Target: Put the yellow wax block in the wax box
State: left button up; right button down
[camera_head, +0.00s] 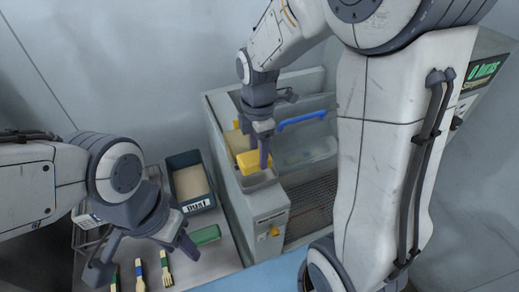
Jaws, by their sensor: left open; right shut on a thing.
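The yellow wax block (250,162) is held in my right gripper (262,155), which points down over the left side of the grey machine. A small grey open box (260,184), which looks like the wax box, sits just below the block on the machine's ledge. The block appears at or just above its rim; I cannot tell whether they touch. The gripper hides part of the block and the box. My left gripper (145,256) is open and empty over the table at lower left.
A dark bin (208,203) labelled DUST stands on the table (215,262). The grey machine (268,208) has a blue handle (303,120). My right arm covers its right side.

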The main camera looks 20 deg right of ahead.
notch_tip(320, 180, down, 2)
jog(key=shift+s+f, duration=0.1)
jog(key=shift+f, duration=0.15)
jog(key=shift+d+f, duration=0.1)
jog(key=shift+f, duration=0.45)
jog(key=shift+c, duration=0.6)
grip_release()
jog(key=shift+r, duration=0.1)
